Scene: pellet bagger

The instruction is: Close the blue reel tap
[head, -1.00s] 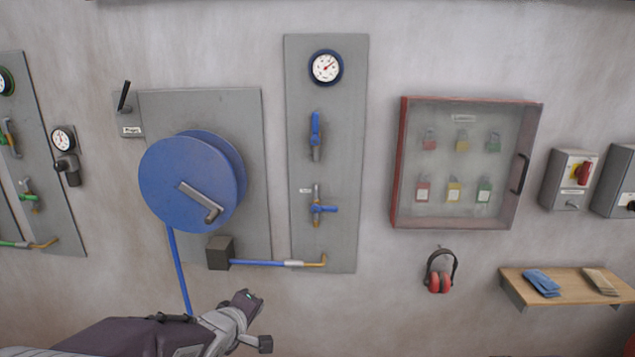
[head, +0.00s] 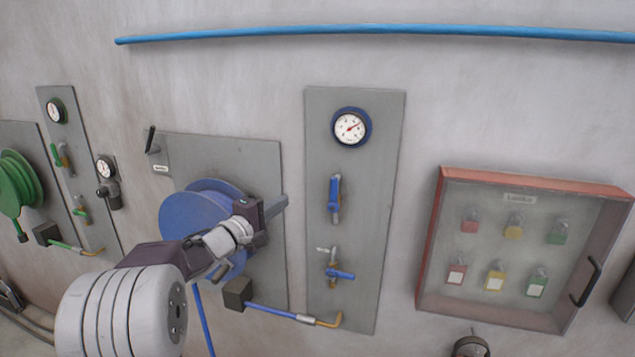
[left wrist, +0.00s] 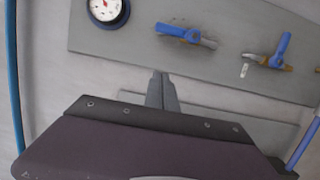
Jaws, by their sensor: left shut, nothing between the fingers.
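A grey panel (head: 373,240) carries a gauge and two blue-handled taps. The upper tap (head: 335,195) has its handle upright, along the pipe. The lower tap (head: 338,273) has its handle pointing sideways to the right, across the pipe, with a small white label beside it. Which one is the reel tap I cannot read. In the left wrist view the upper tap (left wrist: 185,34) and lower tap (left wrist: 272,52) lie beyond my fingers. My left gripper (head: 281,204) is shut and empty, in front of the blue reel, left of the panel and apart from both taps. My right gripper is out of view.
The blue reel (head: 190,215) is partly hidden by my left arm; its blue hose (head: 270,311) runs to the panel's foot. A padlock case (head: 430,240) hangs right of the panel. A blue pipe (head: 400,30) crosses above. The wall just right of the panel is free.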

